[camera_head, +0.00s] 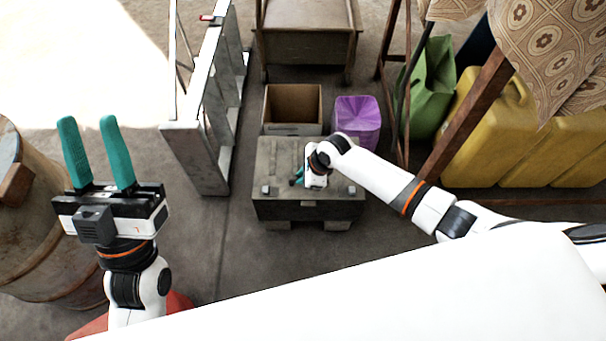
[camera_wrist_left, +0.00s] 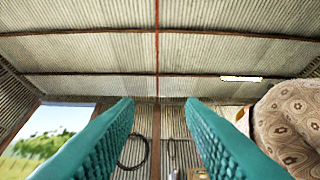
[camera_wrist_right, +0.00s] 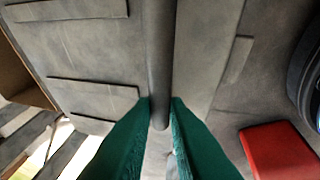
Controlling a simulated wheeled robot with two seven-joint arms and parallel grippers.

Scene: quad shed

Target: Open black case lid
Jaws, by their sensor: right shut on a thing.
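The dark grey-black case (camera_head: 275,160) sits on the floor ahead, its lid looking down flat on its body in the head view. Two latches show at its front edge. My right gripper (camera_head: 296,178) is over the case, its teal fingers partly hidden by my wrist. In the right wrist view my right gripper (camera_wrist_right: 160,115) is shut on a dark round bar, the case handle (camera_wrist_right: 160,55), with the case surface (camera_wrist_right: 90,60) behind it. My left gripper (camera_head: 88,120) is raised at the left, open and empty; it also shows open in the left wrist view (camera_wrist_left: 160,105).
An open cardboard box (camera_head: 292,105) and a purple container (camera_head: 358,122) stand just behind the case. A metal ladder-like frame (camera_head: 205,120) is to its left. Yellow jerrycans (camera_head: 490,135) and a wooden post (camera_head: 465,120) are at the right. A barrel (camera_head: 35,230) stands at the left.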

